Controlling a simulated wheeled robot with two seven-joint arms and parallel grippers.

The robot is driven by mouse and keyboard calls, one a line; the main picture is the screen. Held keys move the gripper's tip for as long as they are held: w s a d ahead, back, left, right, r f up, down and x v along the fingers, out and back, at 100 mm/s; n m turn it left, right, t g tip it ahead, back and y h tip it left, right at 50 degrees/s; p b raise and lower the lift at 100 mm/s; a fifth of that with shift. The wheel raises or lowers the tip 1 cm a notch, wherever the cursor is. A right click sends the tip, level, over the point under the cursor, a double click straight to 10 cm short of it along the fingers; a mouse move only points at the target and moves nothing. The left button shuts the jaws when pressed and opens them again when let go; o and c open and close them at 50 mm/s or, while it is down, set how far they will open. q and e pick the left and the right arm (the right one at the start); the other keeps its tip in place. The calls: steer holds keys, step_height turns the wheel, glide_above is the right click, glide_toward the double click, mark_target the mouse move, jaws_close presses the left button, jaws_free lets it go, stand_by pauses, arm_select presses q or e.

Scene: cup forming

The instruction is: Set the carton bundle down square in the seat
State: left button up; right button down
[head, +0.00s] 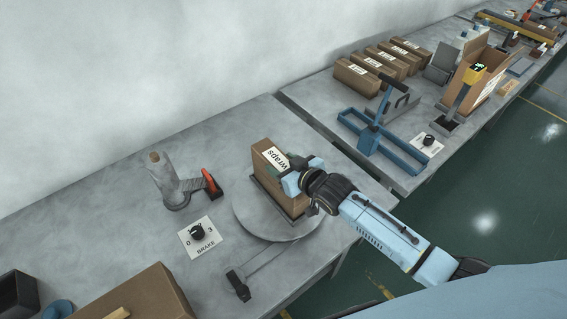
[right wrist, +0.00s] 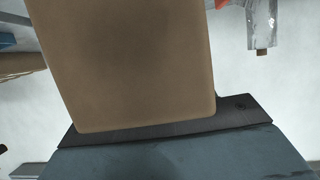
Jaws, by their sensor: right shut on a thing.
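The carton bundle (head: 268,157) is a brown box with a white "wraps" label, upright over the grey round turntable (head: 248,222). A dark edge, perhaps the seat (head: 262,190), shows along its lower left side. My right gripper (head: 288,178) is shut on the bundle from the right side. In the right wrist view the bundle (right wrist: 130,65) fills the middle as a plain brown face, above a dark gripper part. Whether the bundle's underside touches the seat is hidden. My left gripper is not in view.
A grey post with a red-handled clamp (head: 212,186) and a brake dial (head: 197,232) stand left of the turntable. A black-ended lever (head: 238,285) lies in front. A brown box (head: 145,295) is at the near left. A blue frame (head: 382,140) stands on the bench beyond.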

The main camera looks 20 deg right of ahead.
stand_by(0.6)
steer(key=shift+c, duration=2.2)
jaws_free()
steer(key=shift+s+f, duration=0.1)
steer(key=shift+f, duration=0.1)
steer(key=v, duration=1.3)
steer(key=shift+r, duration=0.25)
steer(key=shift+s, duration=0.15)
